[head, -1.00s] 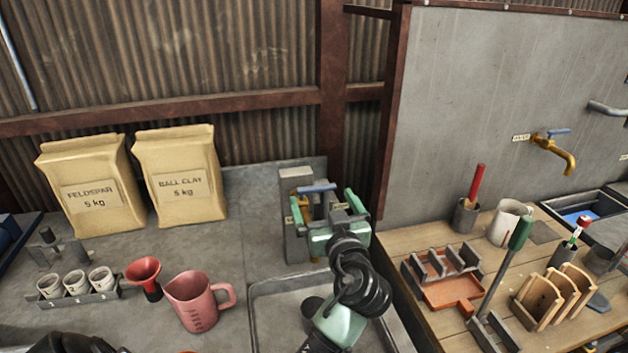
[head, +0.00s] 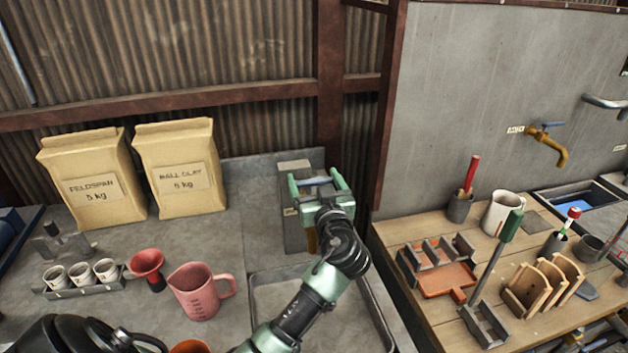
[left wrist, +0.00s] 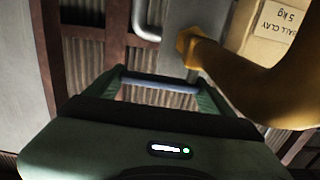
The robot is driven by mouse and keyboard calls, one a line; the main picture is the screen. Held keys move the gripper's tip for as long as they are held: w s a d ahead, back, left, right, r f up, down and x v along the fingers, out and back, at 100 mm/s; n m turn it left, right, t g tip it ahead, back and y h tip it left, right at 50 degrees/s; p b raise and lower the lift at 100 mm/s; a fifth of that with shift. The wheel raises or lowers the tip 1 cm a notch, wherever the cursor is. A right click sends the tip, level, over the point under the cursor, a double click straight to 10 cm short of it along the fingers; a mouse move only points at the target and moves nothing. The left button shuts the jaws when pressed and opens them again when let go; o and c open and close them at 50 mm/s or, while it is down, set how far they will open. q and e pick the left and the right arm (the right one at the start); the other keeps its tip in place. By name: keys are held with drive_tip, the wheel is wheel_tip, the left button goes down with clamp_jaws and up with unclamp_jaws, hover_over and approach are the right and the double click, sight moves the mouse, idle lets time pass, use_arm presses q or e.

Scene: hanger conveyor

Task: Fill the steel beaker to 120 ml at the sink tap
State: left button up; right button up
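The sink tap has a blue lever (head: 318,181) and stands against a grey block (head: 294,233) behind the sink basin (head: 262,283). My left gripper (head: 317,182) is at the tap, fingers spread apart with the lever crossing between them. In the left wrist view the blue lever (left wrist: 152,82) spans the gap between the green fingers; whether they touch it I cannot tell. The brass tap body (left wrist: 225,62) curves at the right there. I cannot make out the steel beaker; my left arm covers part of the basin. My right gripper is not in view.
A pink jug (head: 198,292), a red funnel (head: 148,266) and a rack of small cups (head: 80,277) stand left of the basin. Two paper sacks (head: 180,168) stand behind. The wooden bench (head: 405,235) at right holds tools, with another tap (head: 550,142) above.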

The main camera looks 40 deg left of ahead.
use_arm(q)
drive_tip(key=c, duration=0.3)
drive_tip(key=shift+s+f+m+t+h+b, duration=0.15)
drive_tip(key=shift+m+t+h+b, duration=0.15)
drive_tip(key=shift+t, duration=0.1)
drive_tip(key=shift+s+d+m+t+h, duration=0.1)
drive_tip(key=shift+m+t+h, duration=0.3)
drive_tip(key=shift+h, duration=0.1)
drive_tip(key=shift+s+d+m+t+h+p, duration=0.1)
drive_tip(key=shift+d+m+t+h+p, duration=0.05)
drive_tip(key=shift+m+t+h, duration=0.55)
drive_tip(key=shift+s+d+m+t+h+p, duration=0.15)
drive_tip(key=shift+m+t+h, duration=0.3)
drive_tip(key=shift+h, duration=0.35)
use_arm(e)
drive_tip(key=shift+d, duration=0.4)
